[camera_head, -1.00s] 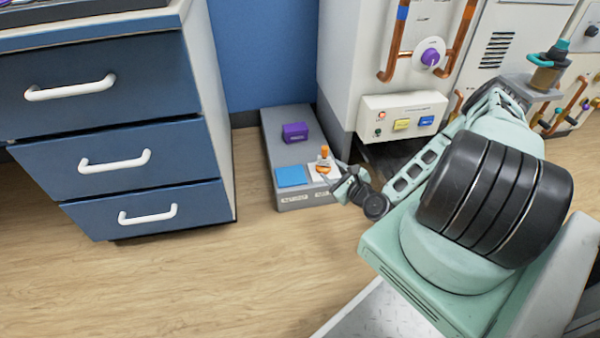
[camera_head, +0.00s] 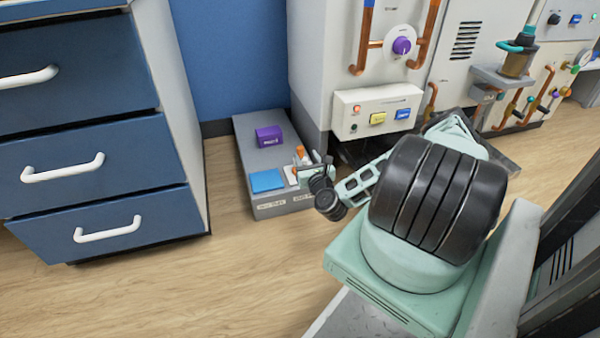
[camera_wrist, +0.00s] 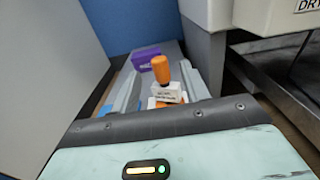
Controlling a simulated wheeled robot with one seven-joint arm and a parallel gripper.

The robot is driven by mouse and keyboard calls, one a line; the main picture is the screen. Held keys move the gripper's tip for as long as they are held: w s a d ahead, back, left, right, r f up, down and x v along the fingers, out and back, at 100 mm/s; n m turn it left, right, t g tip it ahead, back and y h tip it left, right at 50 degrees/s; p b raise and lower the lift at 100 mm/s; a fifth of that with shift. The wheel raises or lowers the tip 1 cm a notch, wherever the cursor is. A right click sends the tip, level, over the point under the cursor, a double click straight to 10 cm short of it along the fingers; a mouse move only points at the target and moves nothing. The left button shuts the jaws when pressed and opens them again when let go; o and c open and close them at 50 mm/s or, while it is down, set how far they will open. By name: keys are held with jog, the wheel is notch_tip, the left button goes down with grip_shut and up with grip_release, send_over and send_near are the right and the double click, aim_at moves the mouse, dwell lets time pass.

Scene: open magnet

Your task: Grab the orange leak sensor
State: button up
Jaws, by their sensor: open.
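The orange leak sensor (camera_head: 299,152) stands on the front right part of a low grey platform (camera_head: 285,211). It has an upright orange knob, which also shows in the wrist view (camera_wrist: 162,70), above a white labelled part and a lower orange part. My gripper (camera_head: 309,166) is open at the sensor and partly covers it in the head view. In the wrist view the sensor's knob and white part show between my two spread fingers (camera_wrist: 162,90). The sensor's base is partly hidden behind my gripper's body. I cannot tell whether a finger touches it.
A blue square pad (camera_head: 267,180) lies left of the sensor on the platform. A purple box (camera_head: 269,136) sits behind it. A white cabinet with a button panel (camera_head: 377,112) stands close on the right. Blue drawers (camera_head: 100,165) stand left, with bare floor between.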

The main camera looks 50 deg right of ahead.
aim_at(302, 150)
jog(key=shift+w+d, duration=0.35)
jog(key=shift+w, duration=0.2)
jog(key=b+x, duration=0.4)
jog(key=shift+w+d+f, duration=0.1)
jog(key=shift+w+f, duration=0.1)
jog(key=shift+w, duration=0.1)
jog(key=shift+w+d+r, duration=0.1)
jog(key=shift+w+d, duration=0.05)
jog(key=shift+w, duration=0.15)
jog(key=shift+c, duration=0.4)
grip_shut()
